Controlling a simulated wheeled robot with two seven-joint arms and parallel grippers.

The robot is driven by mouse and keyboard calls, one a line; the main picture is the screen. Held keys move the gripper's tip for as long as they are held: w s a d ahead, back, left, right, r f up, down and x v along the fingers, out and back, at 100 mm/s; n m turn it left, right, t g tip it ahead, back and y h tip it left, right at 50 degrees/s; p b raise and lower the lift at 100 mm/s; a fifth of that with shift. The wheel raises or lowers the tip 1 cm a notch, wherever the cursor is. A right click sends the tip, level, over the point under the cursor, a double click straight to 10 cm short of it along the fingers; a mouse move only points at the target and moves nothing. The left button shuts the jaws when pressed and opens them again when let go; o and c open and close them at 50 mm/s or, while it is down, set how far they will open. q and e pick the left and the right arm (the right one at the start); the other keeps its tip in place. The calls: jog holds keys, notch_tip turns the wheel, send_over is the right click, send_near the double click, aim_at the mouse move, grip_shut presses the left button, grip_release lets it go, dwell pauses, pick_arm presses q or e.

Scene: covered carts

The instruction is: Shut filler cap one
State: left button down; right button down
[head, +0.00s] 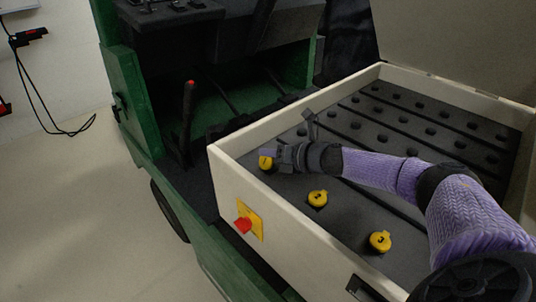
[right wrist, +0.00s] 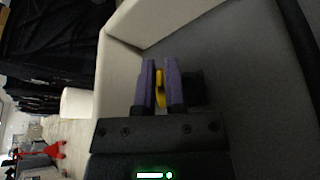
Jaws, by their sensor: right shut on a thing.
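Three yellow filler caps stand in a row on the dark top inside the cream-walled battery box. My right gripper (head: 272,155) is at the far-left filler cap (head: 265,163), near the box's left wall. In the right wrist view, the purple fingers of my right gripper (right wrist: 160,75) are shut on this yellow cap (right wrist: 160,90), which shows edge-on between them. The fingers hide part of the cap, so I cannot tell how it is seated. The middle cap (head: 318,199) and the near-right cap (head: 380,241) are free of the gripper. My left gripper is not in view.
The cream box (head: 300,228) has raised walls around the caps, and its lid (head: 455,45) stands open at the back. A red switch (head: 243,225) on a yellow plate sits on the outer wall. A dark lever (head: 187,120) rises from the green cart (head: 125,75). Floor at left is clear.

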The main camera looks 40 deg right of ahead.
jog(key=shift+w+d+f+m+y+b, duration=0.1)
jog(key=shift+d+f+m+y+b, duration=0.4)
jog(key=shift+f+m+y+b, duration=0.45)
jog(key=shift+d+r+m+b, duration=0.1)
jog(key=shift+r+m+b, duration=0.15)
jog(key=shift+m+b, duration=0.15)
jog(key=shift+r+t, duration=0.2)
jog(key=shift+t, duration=0.1)
